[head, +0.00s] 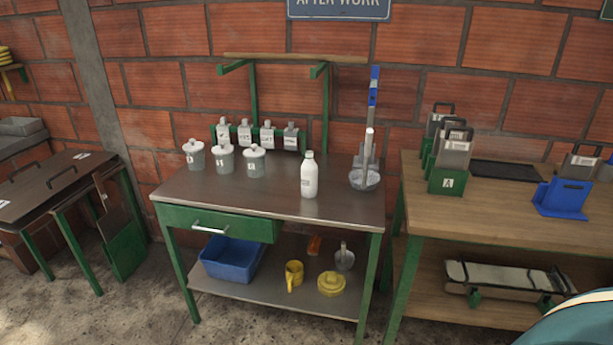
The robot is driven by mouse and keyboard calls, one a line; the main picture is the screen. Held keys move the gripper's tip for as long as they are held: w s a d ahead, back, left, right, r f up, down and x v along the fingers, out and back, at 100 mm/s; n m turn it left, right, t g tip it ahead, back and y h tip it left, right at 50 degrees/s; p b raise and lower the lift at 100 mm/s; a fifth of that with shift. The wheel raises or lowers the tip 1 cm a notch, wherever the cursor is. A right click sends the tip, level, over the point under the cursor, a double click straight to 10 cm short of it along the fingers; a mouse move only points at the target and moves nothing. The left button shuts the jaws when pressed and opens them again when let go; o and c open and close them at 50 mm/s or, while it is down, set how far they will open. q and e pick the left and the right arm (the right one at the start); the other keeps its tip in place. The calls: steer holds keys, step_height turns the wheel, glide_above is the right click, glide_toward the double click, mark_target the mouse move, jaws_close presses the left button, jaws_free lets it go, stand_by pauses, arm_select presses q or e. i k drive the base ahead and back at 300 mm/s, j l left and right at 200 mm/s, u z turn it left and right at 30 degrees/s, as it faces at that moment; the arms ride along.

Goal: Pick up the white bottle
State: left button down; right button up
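The white bottle (309,177) stands upright on the brown top of the green-framed table (270,204), near the middle of the picture. It has a narrow neck and a white cap, and nothing hides it from the front. Neither of my grippers shows in the head view.
Several lidded grey cups (223,160) stand left of the bottle. A clear bowl-like vessel (364,179) with upright tools stands to its right. The tabletop in front is clear. A blue bin (230,259) sits on the lower shelf. A wooden table (500,212) stands at right.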

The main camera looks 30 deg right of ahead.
mark_target(309, 169)
steer(key=i+l, duration=0.2)
steer(key=i, duration=0.15)
steer(key=i+l, duration=0.2)
steer(key=i+l+z, duration=0.1)
steer(key=z, duration=0.25)
steer(key=i+z, duration=0.7)
steer(key=k, duration=0.1)
